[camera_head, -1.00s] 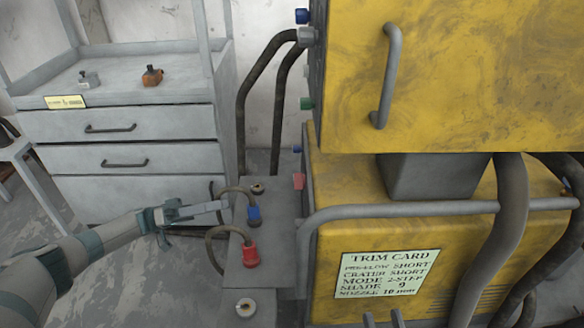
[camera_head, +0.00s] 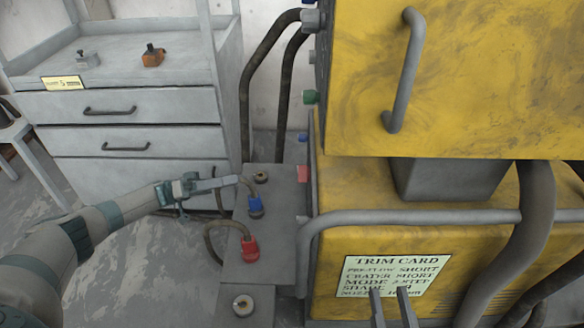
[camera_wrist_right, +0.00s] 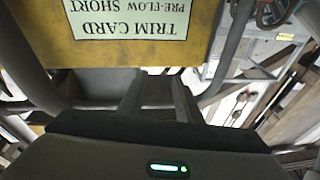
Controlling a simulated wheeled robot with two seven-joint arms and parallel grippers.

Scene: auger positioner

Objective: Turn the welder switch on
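The yellow welder (camera_head: 470,240) stands at the right, below a larger yellow cabinet (camera_head: 480,80). On its left side a small red part (camera_head: 302,174) and a small blue part (camera_head: 303,138) stick out, seen edge-on. I cannot tell which part is the switch, or its position. My left gripper (camera_head: 225,182) points right, its tip near the cable at the blue plug. It holds nothing visible, and its finger gap is unclear. My right gripper (camera_head: 391,300) is in front of the trim card (camera_head: 392,275), fingers apart and empty; the wrist view also shows the trim card (camera_wrist_right: 140,18).
A grey panel (camera_head: 270,225) carries a blue plug (camera_head: 255,206) and a red plug (camera_head: 250,249) with cables. A grey pipe rail (camera_head: 420,217) crosses the welder front, and thick hoses (camera_head: 525,240) hang at right. A drawer cabinet (camera_head: 125,115) stands behind left.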

